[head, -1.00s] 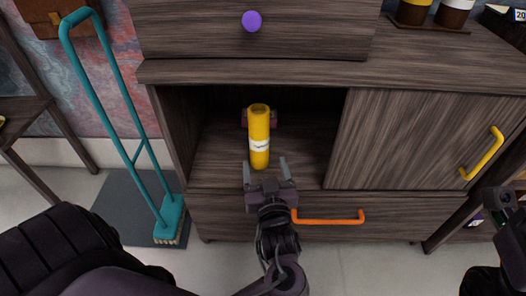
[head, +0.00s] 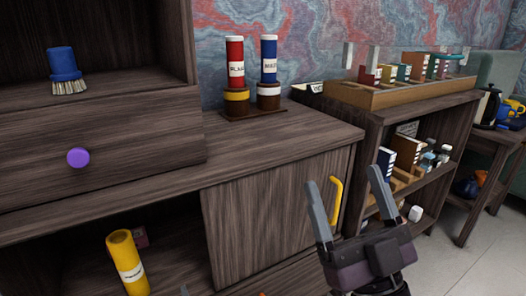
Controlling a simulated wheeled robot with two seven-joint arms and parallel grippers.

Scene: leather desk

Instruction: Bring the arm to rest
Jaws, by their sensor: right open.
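My right gripper (head: 345,178) is at the lower right in the head view, its two grey fingers spread and pointing up. It is empty and shows in front of the cabinet's sliding door and yellow handle (head: 336,205). A small grey tip at the bottom edge may be part of my left gripper; the rest of it is out of the frame. A yellow cylinder (head: 127,262) with a white label stands in the open cabinet compartment at the lower left, apart from my right gripper.
A red and a blue cylinder (head: 269,58) stand in holders on the cabinet top. A blue brush (head: 64,64) stands on the upper shelf at left. A shelf unit (head: 442,100) with books and bottles is at right. The cabinet top's front is clear.

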